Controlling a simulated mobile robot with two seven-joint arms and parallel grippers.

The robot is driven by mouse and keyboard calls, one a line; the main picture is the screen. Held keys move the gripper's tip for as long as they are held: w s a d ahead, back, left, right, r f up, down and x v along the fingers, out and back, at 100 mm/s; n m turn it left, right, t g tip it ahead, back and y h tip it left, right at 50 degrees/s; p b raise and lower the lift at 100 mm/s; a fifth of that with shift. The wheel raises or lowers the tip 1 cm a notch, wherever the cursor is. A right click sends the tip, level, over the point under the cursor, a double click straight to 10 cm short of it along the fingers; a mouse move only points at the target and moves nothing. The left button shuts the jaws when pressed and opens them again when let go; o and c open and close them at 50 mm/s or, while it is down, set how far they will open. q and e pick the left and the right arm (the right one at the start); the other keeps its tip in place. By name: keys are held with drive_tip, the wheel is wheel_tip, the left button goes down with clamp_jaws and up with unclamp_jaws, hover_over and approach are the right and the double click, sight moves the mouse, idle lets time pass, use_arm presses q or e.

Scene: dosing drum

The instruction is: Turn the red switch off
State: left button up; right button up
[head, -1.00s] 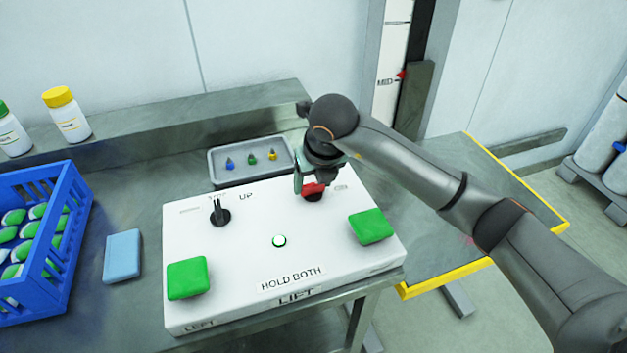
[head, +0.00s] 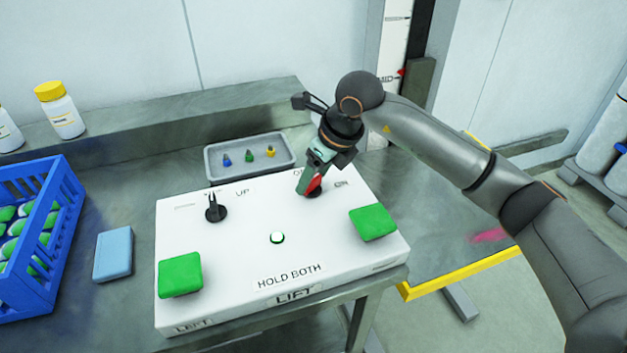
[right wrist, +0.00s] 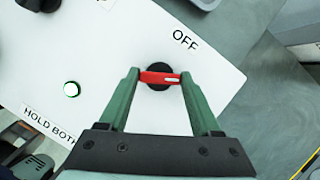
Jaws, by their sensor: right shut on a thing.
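The red switch (head: 315,184) is a red handle on a round black base at the back right of the white control box (head: 225,245). My right gripper (head: 309,182) is shut on the handle, turned and tilted over it. In the right wrist view the red handle (right wrist: 159,77) lies crosswise between the two green fingers, with a white mark towards its right end. The OFF label (right wrist: 186,40) is above and right of the base there. My left gripper is out of view.
A grey tray (head: 290,143) stands behind. A blue sponge (head: 113,254) and blue crate (head: 70,225) are left.

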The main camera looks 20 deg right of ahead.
drive_tip(key=n, duration=0.2)
drive_tip(key=shift+d+n+g+y+b, duration=0.1)
drive_tip(key=shift+n+g+y+b, duration=0.2)
drive_tip(key=shift+n+y, duration=0.1)
drive_tip(key=n+g, duration=0.1)
drive_tip(key=n, duration=0.1)
drive_tip(key=shift+w+n+y, duration=0.15)
drive_tip(key=shift+n+y, duration=0.15)
drive_tip(key=shift+n, duration=0.1)
drive_tip(key=n+g, duration=0.1)
drive_tip(key=n, duration=0.2)
drive_tip(key=shift+w+n+g+y, duration=0.15)
drive_tip(key=shift+n+g, duration=0.15)
drive_tip(key=shift+n, duration=0.45)
drive_tip(key=shift+n+g+y, duration=0.15)
drive_tip(key=shift+n+g, duration=0.15)
drive_tip(key=shift+n, duration=0.45)
drive_tip(key=o, duration=1.4)
